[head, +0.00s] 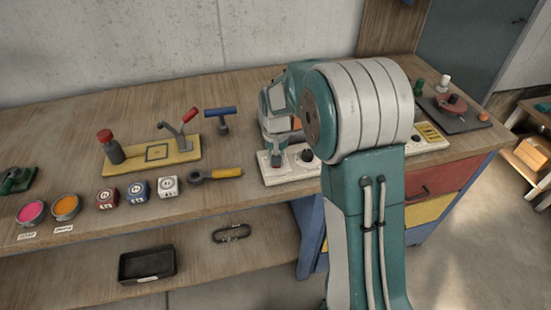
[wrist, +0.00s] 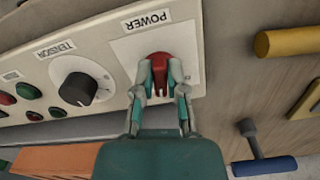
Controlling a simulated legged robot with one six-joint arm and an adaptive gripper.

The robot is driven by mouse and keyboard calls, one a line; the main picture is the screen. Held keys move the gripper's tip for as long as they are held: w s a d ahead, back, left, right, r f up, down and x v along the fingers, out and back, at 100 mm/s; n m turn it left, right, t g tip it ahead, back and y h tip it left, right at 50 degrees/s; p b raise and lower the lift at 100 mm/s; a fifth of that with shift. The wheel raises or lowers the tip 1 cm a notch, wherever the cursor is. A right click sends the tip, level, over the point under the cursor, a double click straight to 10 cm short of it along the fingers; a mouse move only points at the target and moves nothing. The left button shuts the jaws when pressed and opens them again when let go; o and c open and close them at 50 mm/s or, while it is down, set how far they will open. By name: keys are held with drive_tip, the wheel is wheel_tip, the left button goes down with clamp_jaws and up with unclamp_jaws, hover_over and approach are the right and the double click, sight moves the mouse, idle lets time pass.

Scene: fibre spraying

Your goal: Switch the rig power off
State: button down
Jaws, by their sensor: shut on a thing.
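The red power switch (wrist: 159,68) sits on a white plate on the cream control panel (wrist: 115,75), beside a label reading POWER, which appears upside down. My gripper (wrist: 160,86) is shut on the switch, one finger on each side of it. The fingers cover part of the switch, and its exact setting is hard to tell. In the head view the control panel (head: 285,176) lies on the bench. My arm hides its middle, and my gripper (head: 279,160) is at its left end, where the switch is hidden.
On the bench left of the panel are a yellow-handled tool (head: 226,173), a blue T-handle (head: 221,113) and a yellow fixture (head: 150,160). Bare wood lies between them.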

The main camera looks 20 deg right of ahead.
drive_tip(key=n, duration=0.4)
drive_tip(key=shift+w+d+n, duration=0.1)
drive_tip(key=shift+w+n, duration=0.05)
drive_tip(key=shift+n, duration=0.15)
drive_tip(key=n, duration=0.4)
drive_tip(key=shift+d+n, duration=0.15)
drive_tip(key=shift+n, duration=0.15)
drive_tip(key=shift+w, duration=0.1)
drive_tip(key=c, duration=0.7)
unclamp_jaws()
wheel_tip(320, 180, up, 12)
drive_tip(key=shift+f, duration=0.1)
